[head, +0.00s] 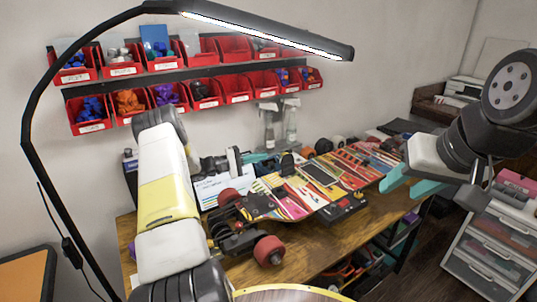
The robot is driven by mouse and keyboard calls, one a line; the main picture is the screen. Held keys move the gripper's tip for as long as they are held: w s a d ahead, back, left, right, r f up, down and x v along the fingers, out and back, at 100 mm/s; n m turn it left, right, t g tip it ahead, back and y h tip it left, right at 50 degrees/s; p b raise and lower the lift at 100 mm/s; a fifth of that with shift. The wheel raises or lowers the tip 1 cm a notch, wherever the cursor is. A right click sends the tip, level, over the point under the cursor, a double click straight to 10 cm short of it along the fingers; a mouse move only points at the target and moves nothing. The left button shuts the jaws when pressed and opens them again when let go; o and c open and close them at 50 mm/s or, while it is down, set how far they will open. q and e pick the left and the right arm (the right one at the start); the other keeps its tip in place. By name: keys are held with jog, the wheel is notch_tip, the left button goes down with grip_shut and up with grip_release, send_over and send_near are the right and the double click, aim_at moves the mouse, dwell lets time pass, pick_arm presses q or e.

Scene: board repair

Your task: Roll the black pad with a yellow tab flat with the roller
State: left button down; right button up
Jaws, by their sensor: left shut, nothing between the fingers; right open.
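A dark rectangular patch (320,174) with yellowish edging lies on the colourful board (290,197); I cannot tell for sure that it is the black pad with the yellow tab. I cannot clearly make out the roller among the small dark things at the back of the table. My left gripper (264,158) shows small behind the board, its teal fingers shut and empty; my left forearm hides part of the table. My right gripper (412,187) is open and empty, its teal fingers spread apart at the board's right end.
Red wheels (269,250) and a black truck stand up at the board's near left end. A black lamp (270,30) arches over the wooden table (300,258). Red bins (90,115) hang on the wall. A white drawer unit (490,255) stands at the right.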

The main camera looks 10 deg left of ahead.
pick_arm(q)
jog(key=x, duration=0.6)
jog(key=shift+d+r, duration=0.1)
jog(key=shift+d, duration=0.05)
